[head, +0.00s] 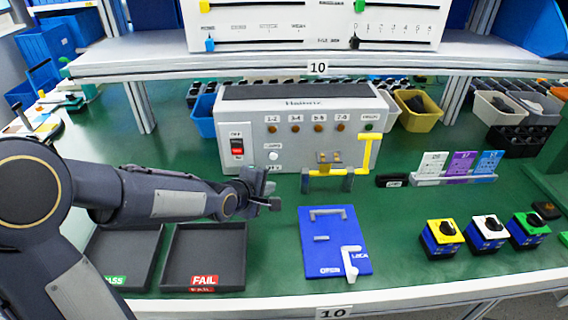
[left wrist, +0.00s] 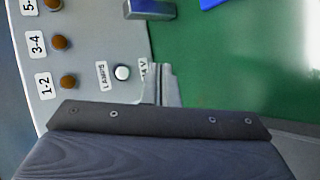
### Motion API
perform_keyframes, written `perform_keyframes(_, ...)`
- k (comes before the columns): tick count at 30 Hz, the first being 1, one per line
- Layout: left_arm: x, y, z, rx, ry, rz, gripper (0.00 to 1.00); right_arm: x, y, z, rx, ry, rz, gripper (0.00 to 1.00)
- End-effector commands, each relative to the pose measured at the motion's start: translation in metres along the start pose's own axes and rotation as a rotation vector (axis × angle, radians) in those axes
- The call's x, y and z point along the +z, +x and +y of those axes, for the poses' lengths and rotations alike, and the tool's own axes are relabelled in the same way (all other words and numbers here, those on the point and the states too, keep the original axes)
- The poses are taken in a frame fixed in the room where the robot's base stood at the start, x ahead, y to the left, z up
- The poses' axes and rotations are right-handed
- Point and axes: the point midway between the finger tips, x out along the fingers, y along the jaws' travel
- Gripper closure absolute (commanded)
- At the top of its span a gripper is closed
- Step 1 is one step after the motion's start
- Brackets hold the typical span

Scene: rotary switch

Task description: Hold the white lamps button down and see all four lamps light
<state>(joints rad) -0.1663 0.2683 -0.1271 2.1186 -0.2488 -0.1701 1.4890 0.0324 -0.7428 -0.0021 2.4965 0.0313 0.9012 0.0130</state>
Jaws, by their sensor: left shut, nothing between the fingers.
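The grey tester box (head: 300,103) stands at the back of the bench. The white lamps button (head: 273,156) is on its front, below a row of dull brown-amber lamps (head: 295,129) that look unlit. In the left wrist view, the white button (left wrist: 122,72) and lamps (left wrist: 60,42) are in plain sight. My left gripper (head: 270,196) is shut and empty, in front of the box and below the button. In the left wrist view, the gripper tip (left wrist: 165,85) appears beside the button, not over it; the depth gap is hard to judge. My right gripper is out of view.
A red power switch (head: 237,147) is left of the button. A yellow handle clamp (head: 345,165) stands to the right, with a blue plate (head: 336,245) before it. Dark trays (head: 205,255) lie under my left arm. A shelf (head: 200,58) overhangs the box.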

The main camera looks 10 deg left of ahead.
Motion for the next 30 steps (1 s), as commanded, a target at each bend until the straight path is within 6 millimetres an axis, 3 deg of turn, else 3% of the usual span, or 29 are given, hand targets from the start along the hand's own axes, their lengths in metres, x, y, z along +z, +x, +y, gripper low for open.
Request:
perform_keyframes(3,0.002,0.01,-0.002,0.013,-0.029,-0.004,1.0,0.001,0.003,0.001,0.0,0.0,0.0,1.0)
perform_keyframes(17,0.0,0.012,0.002,0.014,-0.035,-0.004,1.0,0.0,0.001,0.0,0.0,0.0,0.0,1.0)
perform_keyframes(30,-0.029,0.049,0.031,0.013,-0.036,-0.003,1.0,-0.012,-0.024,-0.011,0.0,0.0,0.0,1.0)
